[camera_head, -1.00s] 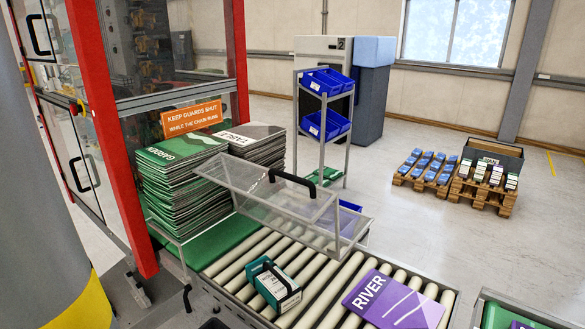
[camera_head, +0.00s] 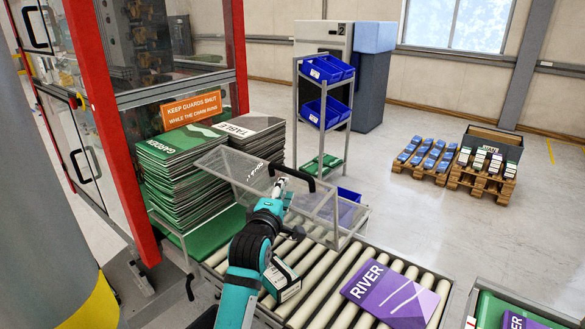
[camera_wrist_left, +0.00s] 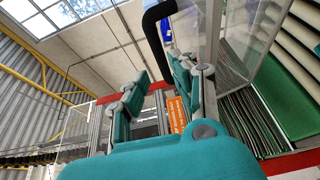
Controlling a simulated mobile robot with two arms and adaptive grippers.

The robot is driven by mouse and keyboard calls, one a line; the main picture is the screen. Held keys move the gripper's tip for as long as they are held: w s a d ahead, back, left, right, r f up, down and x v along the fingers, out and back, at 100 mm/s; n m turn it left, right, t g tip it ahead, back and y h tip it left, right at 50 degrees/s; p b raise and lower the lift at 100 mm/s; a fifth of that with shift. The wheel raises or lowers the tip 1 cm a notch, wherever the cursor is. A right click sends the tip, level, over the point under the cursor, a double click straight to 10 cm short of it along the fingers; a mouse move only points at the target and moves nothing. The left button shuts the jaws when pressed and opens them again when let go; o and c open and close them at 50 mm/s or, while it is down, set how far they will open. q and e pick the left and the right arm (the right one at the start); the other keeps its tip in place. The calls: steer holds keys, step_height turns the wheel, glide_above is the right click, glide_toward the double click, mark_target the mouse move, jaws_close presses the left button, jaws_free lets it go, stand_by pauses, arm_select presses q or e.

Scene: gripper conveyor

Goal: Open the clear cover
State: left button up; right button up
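The clear cover (camera_head: 228,172) is a transparent panel in a grey frame above the far part of the roller conveyor, beside the stacks of sheets. Its black bar handle (camera_head: 300,177) runs along its upper side; it also shows in the left wrist view (camera_wrist_left: 153,32). My left gripper (camera_head: 284,178) is at the cover, close to the handle, and hides part of the panel. In the left wrist view its fingers (camera_wrist_left: 158,75) are apart, with the handle's bend just beyond and between the tips. I cannot tell whether they touch it. My right gripper is not in view.
A purple RIVER sheet (camera_head: 393,294) lies on the rollers (camera_head: 330,300), and a green-and-white box (camera_head: 283,280) is partly behind my left arm. Stacks of sheets (camera_head: 180,180) stand left of the cover. A rack with blue bins (camera_head: 325,112) stands behind.

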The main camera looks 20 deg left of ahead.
mark_target(291, 174)
arm_select(q)
steer(key=w, duration=0.3)
steer(key=w+p, duration=0.1)
steer(key=w, duration=0.2)
steer(key=w+p, duration=0.1)
steer(key=w, duration=0.2)
steer(key=shift+w+a, duration=0.25)
steer(key=shift+w, duration=0.1)
steer(key=shift+c, duration=0.2)
jaws_close()
